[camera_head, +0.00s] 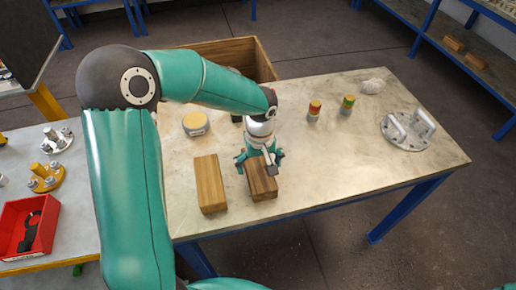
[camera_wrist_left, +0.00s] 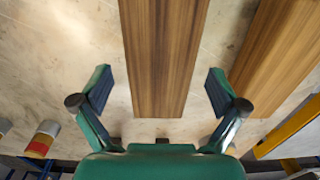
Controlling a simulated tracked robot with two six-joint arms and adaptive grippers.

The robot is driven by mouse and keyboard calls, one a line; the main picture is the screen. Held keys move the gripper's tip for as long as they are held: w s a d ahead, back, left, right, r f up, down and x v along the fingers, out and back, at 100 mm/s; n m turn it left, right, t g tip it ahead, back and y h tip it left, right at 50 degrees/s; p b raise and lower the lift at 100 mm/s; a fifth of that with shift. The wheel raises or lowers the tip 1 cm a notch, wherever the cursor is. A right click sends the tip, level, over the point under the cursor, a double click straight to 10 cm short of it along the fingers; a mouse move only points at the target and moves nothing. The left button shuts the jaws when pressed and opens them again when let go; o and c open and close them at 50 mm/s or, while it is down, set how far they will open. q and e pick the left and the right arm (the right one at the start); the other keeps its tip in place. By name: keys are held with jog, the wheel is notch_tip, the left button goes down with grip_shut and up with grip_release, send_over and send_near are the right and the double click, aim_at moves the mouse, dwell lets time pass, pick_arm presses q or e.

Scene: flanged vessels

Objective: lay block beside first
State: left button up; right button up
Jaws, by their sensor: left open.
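The lighter block (camera_head: 210,184) is on the left in the head view. The browner block (camera_head: 263,184) lies just right of it, under my left gripper (camera_head: 259,160). In the left wrist view, one block (camera_wrist_left: 165,55) runs between the spread fingers of my left gripper (camera_wrist_left: 159,82), with a gap on both sides. The other block (camera_wrist_left: 277,55) lies at the right of that view. My left gripper is open and holds nothing. My right gripper is not seen.
A yellow-topped round tin (camera_head: 195,123), two striped small cylinders (camera_head: 314,111) (camera_head: 346,105), a crumpled white lump (camera_head: 373,86) and a flanged plate with handles (camera_head: 408,130) stand on the table. A wooden crate (camera_head: 262,62) is behind. The table's front right is clear.

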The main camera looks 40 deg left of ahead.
aim_at(260, 169)
pick_arm(q)
notch_tip(260, 169, up, 11)
dwell(0.3)
jog(key=shift+d, duration=0.1)
dwell(0.4)
